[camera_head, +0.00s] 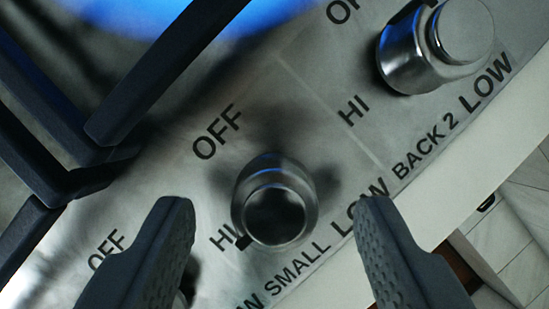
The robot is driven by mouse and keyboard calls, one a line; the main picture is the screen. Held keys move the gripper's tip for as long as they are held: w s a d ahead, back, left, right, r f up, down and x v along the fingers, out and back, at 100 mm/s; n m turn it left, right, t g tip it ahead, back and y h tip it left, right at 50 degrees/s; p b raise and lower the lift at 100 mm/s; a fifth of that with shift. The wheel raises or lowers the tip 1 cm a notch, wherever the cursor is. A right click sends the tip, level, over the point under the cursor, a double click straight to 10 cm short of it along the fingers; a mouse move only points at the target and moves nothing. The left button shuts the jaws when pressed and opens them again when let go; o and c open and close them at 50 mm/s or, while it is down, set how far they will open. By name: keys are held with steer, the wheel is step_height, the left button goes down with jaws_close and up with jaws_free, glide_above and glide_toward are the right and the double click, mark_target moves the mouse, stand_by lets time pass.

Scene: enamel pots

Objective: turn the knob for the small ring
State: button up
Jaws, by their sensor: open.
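The knob for the small ring (275,205) is a round, shiny metal knob near the middle of the view. It stands on a brushed metal panel, with OFF printed above it, HI at its lower left, LOW at its right and SMALL below. A small dark mark at its lower left edge lies beside HI. My gripper (275,215) is open, with its two dark grey fingers at the lower left and lower right of the knob. The knob shows between and beyond the fingertips. I cannot tell whether either finger touches it.
A second metal knob (432,48), labelled BACK 2, stands at the upper right. Dark grate bars (150,85) cross the upper left, near a blue glow (185,12). Another knob is mostly hidden behind the left finger. A tiled floor (520,250) shows beyond the panel's edge at right.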

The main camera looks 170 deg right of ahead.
steer(key=shift+x, duration=0.8)
steer(key=c, duration=1)
